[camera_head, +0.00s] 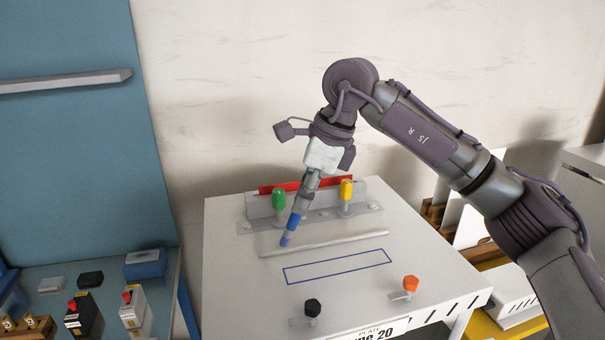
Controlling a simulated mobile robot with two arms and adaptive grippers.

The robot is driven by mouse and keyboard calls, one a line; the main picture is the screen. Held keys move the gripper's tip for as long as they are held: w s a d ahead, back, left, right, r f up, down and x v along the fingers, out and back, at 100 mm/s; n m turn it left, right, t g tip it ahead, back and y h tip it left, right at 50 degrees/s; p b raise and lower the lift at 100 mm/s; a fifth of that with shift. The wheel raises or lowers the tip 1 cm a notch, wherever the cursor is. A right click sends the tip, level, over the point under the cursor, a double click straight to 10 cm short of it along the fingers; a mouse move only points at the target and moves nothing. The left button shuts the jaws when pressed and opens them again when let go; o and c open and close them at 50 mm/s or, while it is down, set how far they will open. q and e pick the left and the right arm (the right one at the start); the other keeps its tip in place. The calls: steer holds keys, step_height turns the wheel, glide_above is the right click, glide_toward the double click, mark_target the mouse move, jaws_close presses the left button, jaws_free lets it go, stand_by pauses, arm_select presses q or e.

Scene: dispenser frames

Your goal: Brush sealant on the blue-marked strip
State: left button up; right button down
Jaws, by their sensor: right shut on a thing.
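The blue-marked strip (337,267) is a long thin blue outline on the pale top of the work table (240,300). My right gripper (304,203) points down above the back part of the table and is shut on a blue tool (292,228). The tool tilts, its lower end down and to the left. That end is close to the left part of a pale raised bar (323,243), behind the blue outline. I cannot tell whether it touches the bar or table. My left gripper is not in view.
A rack (255,206) at the back holds a green-topped item (279,199) and a yellow-topped item (346,190). A black knob (312,307) and an orange knob (410,283) stand near the front. The left bench (100,268) holds several small boxes.

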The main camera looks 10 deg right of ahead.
steer(key=shift+a+r+p, duration=0.25)
steer(key=shift+r+p, duration=0.35)
steer(key=shift+r, duration=0.65)
steer(key=shift+d+r, duration=0.1)
